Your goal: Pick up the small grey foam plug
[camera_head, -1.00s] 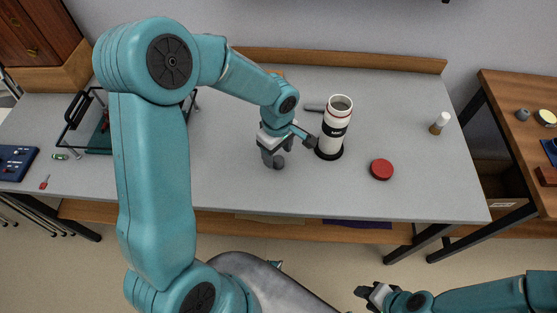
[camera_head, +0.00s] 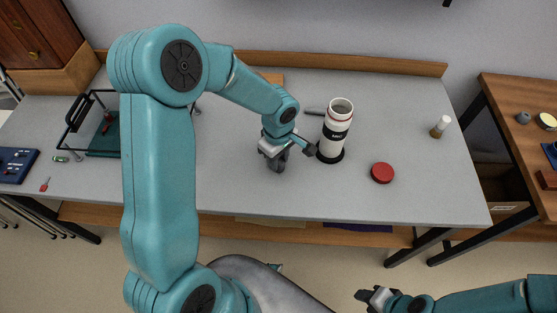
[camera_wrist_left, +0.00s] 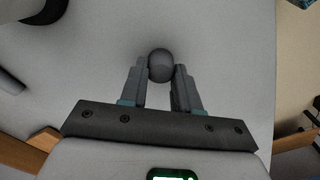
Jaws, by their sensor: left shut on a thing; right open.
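The small grey foam plug (camera_wrist_left: 160,65) shows in the left wrist view as a rounded grey piece between the fingertips. My left gripper (camera_wrist_left: 160,76) is shut on it, with one finger on each side. In the head view my left gripper (camera_head: 278,163) is low over the grey bench, left of the white canister. I cannot make out the plug apart from the dark fingers there, nor tell whether it touches the bench. My right gripper (camera_head: 372,297) is open and empty at the bottom right, in front of the bench.
A white canister (camera_head: 337,122) stands on a black base close to my left gripper. A red disc (camera_head: 382,173), a small bottle (camera_head: 440,126) and a grey rod (camera_head: 314,112) are nearby. A black frame (camera_head: 73,112) is at the left. The bench (camera_head: 330,200) is clear in front.

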